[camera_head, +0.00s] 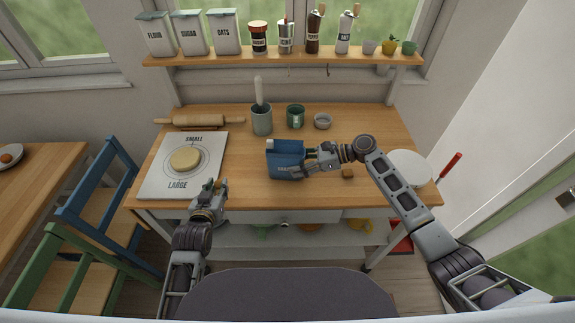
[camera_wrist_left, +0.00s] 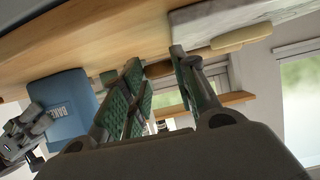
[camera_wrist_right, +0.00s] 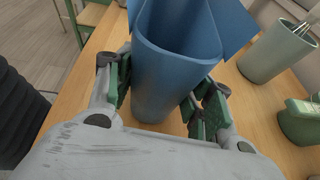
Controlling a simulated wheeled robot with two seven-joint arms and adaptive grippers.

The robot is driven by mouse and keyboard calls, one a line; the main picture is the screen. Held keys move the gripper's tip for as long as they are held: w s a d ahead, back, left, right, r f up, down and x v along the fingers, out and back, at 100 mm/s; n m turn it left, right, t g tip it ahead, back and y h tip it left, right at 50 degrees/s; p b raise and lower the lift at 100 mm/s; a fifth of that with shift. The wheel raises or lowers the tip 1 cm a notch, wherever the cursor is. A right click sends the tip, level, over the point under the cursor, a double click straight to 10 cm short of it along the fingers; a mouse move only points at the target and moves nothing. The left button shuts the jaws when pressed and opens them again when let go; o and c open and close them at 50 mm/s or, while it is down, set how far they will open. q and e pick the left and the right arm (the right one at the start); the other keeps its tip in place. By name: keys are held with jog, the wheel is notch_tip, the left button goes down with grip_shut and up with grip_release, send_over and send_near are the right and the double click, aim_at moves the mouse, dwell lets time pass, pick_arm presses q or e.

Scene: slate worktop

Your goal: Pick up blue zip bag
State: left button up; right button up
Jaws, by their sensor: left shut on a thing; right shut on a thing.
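The blue zip bag (camera_head: 285,160) is upright near the middle of the wooden worktop, its top open. My right gripper (camera_head: 293,168) is shut on its right side. In the right wrist view the finger pads press on both sides of the bag (camera_wrist_right: 175,75). I cannot tell whether its base touches the wood. My left gripper (camera_head: 215,187) is at the worktop's front edge, left of the bag.
A marble board (camera_head: 158,178) with a round dough piece (camera_head: 185,160) lies left. A rolling pin (camera_head: 198,121), utensil crock (camera_head: 262,122), green mug (camera_head: 295,116) and small bowl (camera_head: 322,121) stand behind. A white plate (camera_head: 410,166) is right. A jar shelf (camera_head: 280,58) hangs above.

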pick_arm(q)
jog(key=shift+f+b, duration=0.3)
jog(key=shift+b, duration=0.05)
pick_arm(e)
notch_tip(320, 180, up, 10)
dwell(0.4)
pick_arm(q)
jog(key=shift+r, duration=0.2)
dwell(0.8)
jog(key=shift+r+p, duration=0.5)
jog(key=shift+p, duration=0.25)
pick_arm(e)
jog(key=shift+f, duration=0.15)
pick_arm(q)
jog(key=shift+f, duration=0.15)
pick_arm(e)
jog(key=shift+f, duration=2.25)
jog(key=shift+f, duration=0.1)
pick_arm(q)
jog(key=shift+r+p, duration=0.4)
jog(key=shift+r, duration=0.15)
